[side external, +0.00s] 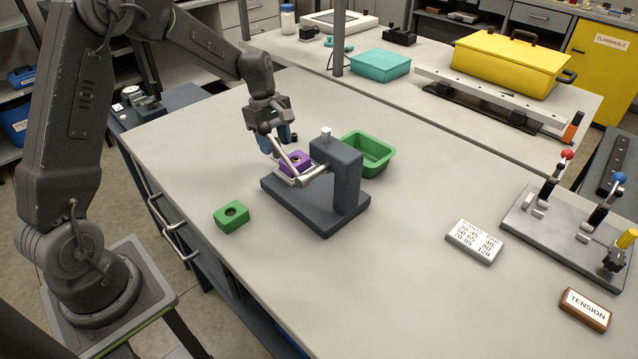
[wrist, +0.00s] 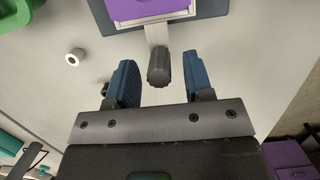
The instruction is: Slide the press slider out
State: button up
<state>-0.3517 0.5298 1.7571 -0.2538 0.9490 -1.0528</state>
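The dark grey press (side external: 341,182) stands on the bench, with an upright column and a flat base. Its pale slider (side external: 300,180) carries a purple block (side external: 296,161) with a hole in the top. In the wrist view the purple block (wrist: 150,8) is cut off at the top edge. A pale bar runs from the slider to a dark ribbed knob (wrist: 159,66). My gripper (side external: 277,146) is at the slider's left end. In the wrist view its blue fingers (wrist: 160,78) are open, one each side of the knob, with gaps on both sides.
A green block (side external: 231,217) with a hole lies left of the press. A green bin (side external: 368,152) stands behind it. A small white round piece (wrist: 74,57) lies left of the fingers. A printed plate (side external: 474,242) and lever board (side external: 570,235) are to the right.

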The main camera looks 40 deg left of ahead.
jog(key=shift+v, duration=2.8)
jog(key=shift+o, duration=0.2)
jog(key=shift+d, duration=0.1)
